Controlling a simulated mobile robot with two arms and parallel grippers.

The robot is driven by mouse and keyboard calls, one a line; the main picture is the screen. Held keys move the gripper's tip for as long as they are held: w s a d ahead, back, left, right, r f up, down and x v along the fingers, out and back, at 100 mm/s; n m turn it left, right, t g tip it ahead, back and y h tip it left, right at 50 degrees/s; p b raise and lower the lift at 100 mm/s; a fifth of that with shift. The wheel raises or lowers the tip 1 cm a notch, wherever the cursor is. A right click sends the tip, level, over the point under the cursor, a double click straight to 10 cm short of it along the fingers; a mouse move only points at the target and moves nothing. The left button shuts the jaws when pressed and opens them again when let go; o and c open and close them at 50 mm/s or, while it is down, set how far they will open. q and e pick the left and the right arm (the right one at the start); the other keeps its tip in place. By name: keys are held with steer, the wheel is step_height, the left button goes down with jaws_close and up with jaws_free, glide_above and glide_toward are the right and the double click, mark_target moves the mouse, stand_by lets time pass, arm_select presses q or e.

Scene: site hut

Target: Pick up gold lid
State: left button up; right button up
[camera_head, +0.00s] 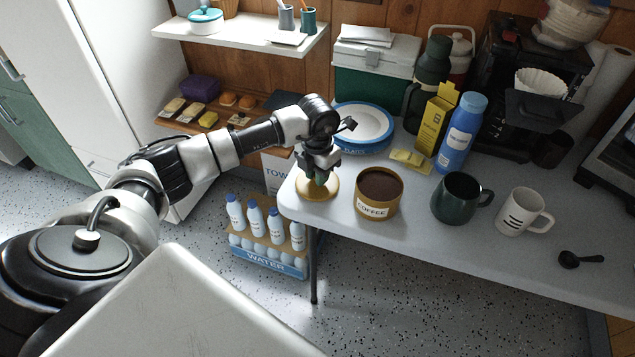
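The gold lid (327,192) lies flat on the white table near its left front corner. My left gripper (319,178) points down right over the middle of the lid, its fingertips at or just above the lid's top. The gripper hides the lid's centre, and I cannot tell whether the fingers are closed on anything. The gold coffee can (379,196) stands open just right of the lid, with dark coffee showing inside. My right gripper is not in view.
Right of the can on the table (420,240) stand a dark green mug (455,198), a white mug (522,212) and a black scoop (579,259). Behind are stacked plates (362,124), a yellow box (433,122) and a blue bottle (460,135). A water pack (266,260) sits on the floor.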

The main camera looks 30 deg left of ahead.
arm_select(q)
jaws_close()
steer(key=shift+r, duration=0.15)
